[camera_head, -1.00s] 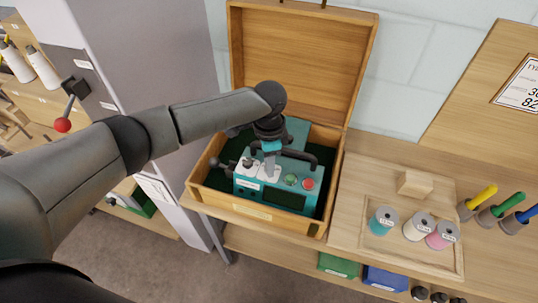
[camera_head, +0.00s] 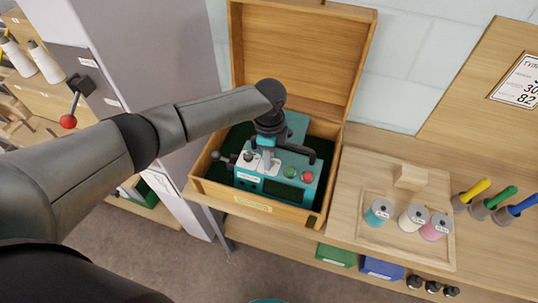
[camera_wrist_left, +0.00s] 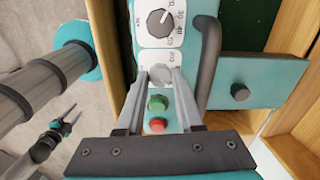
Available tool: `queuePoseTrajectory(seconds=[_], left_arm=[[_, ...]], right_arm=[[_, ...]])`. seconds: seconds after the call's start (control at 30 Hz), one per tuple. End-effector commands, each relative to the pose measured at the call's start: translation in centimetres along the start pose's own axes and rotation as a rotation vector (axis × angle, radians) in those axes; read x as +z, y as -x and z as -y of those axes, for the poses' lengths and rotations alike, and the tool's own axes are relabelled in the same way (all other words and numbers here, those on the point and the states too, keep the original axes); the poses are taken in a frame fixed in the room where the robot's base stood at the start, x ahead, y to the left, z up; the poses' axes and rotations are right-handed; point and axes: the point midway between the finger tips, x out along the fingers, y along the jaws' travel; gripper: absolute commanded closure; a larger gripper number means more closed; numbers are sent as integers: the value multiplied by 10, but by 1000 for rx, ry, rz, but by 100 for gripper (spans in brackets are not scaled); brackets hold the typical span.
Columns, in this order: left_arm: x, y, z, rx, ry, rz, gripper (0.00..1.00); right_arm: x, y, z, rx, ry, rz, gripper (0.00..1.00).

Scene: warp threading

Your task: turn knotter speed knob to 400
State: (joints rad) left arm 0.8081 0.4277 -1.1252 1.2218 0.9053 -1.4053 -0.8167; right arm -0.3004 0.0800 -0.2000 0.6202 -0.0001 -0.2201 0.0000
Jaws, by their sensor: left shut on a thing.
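The teal knotter unit (camera_head: 312,163) sits inside an open wooden box. Its front has two white dial plates, a green button (camera_head: 290,172) and a red button (camera_head: 307,177). My left gripper (camera_head: 267,162) reaches down onto the right-hand dial. In the left wrist view its fingers (camera_wrist_left: 159,80) are closed on the sides of a grey knob (camera_wrist_left: 158,74). The fingers hide much of that plate, and its scale is too small to read. The other dial (camera_wrist_left: 160,22) has a black knob and is free. What looks like my right gripper (camera_wrist_left: 62,130) is small at the lower left of the wrist view.
The wooden box (camera_head: 262,207) has walls close around the unit and its lid (camera_head: 298,55) stands open behind. A dark handle (camera_wrist_left: 208,62) rises beside the dials. A tray (camera_head: 350,232) with thread spools stands to the right. A grey cabinet is on the left.

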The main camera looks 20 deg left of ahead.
Motion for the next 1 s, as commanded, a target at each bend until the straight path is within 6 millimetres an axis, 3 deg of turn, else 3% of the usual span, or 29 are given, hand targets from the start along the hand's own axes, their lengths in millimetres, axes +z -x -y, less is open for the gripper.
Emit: queuePoseTrajectory(seconds=[0.2, 0.23, 0.5, 1.0], left_arm=[[-1, 0, 0, 0, -3, -3, 100], [-1, 0, 0, 0, -3, -3, 62], [-1, 0, 0, 0, -1, -1, 34], [1, 0, 1, -3, 8, 1, 34]], right_arm=[[0, 0, 0, 0, 0, 0, 50], [0, 0, 0, 0, 0, 0, 50], [0, 0, 0, 1, 0, 0, 50], [0, 0, 0, 1, 0, 0, 50]])
